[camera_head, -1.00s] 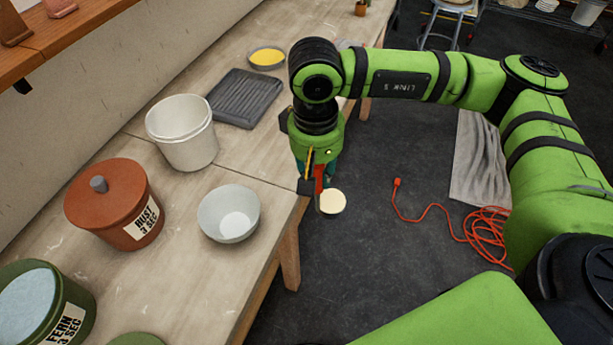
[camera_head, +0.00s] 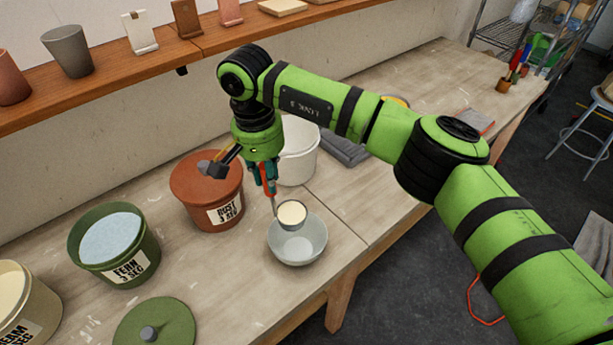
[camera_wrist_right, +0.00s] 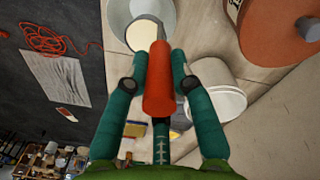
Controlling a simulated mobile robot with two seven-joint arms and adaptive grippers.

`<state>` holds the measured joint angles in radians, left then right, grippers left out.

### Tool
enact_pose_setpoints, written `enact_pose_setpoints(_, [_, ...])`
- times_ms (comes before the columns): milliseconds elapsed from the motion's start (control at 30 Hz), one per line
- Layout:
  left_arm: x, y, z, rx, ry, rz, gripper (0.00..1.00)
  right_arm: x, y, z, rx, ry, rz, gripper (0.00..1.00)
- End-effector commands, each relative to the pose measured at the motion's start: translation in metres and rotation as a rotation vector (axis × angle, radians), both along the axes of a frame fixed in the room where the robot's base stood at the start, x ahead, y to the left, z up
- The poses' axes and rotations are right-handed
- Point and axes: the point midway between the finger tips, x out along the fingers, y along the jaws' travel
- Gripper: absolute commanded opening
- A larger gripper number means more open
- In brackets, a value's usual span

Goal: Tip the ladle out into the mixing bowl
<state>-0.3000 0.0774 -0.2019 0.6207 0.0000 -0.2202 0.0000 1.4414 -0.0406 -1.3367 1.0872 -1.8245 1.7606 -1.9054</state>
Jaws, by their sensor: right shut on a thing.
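My right gripper (camera_head: 268,180) points down and is shut on the red handle of the ladle (camera_head: 291,214). The handle stands roughly upright, and the ladle's round cup holds a cream-coloured fill with its surface facing up. The cup appears over the back part of the pale grey mixing bowl (camera_head: 298,254), whose visible inside is pale. In the right wrist view the red handle (camera_wrist_right: 158,85) lies between the fingers, with the cup beyond it in front of the bowl's rim (camera_wrist_right: 116,14). My left gripper is out of view.
A lidded rust bucket (camera_head: 190,185) and a white bucket (camera_head: 300,155) stand just behind the bowl. An open fern bucket (camera_head: 135,265) and a green lid (camera_head: 155,325) are to the left. The table's front edge is close to the bowl's right.

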Motion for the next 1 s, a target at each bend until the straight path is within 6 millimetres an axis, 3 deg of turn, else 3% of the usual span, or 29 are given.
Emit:
enact_pose_setpoints(100, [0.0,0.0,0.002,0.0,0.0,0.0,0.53,-0.002,0.016,0.003,-0.005,0.005,-0.008,0.0])
enact_pose_setpoints(267, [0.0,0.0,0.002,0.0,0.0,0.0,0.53,-0.003,0.022,0.003,-0.002,0.008,-0.013,0.0])
enact_pose_setpoints(1000, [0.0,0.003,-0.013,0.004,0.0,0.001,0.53,-0.009,-0.016,0.013,0.274,-0.033,-0.013,0.0])
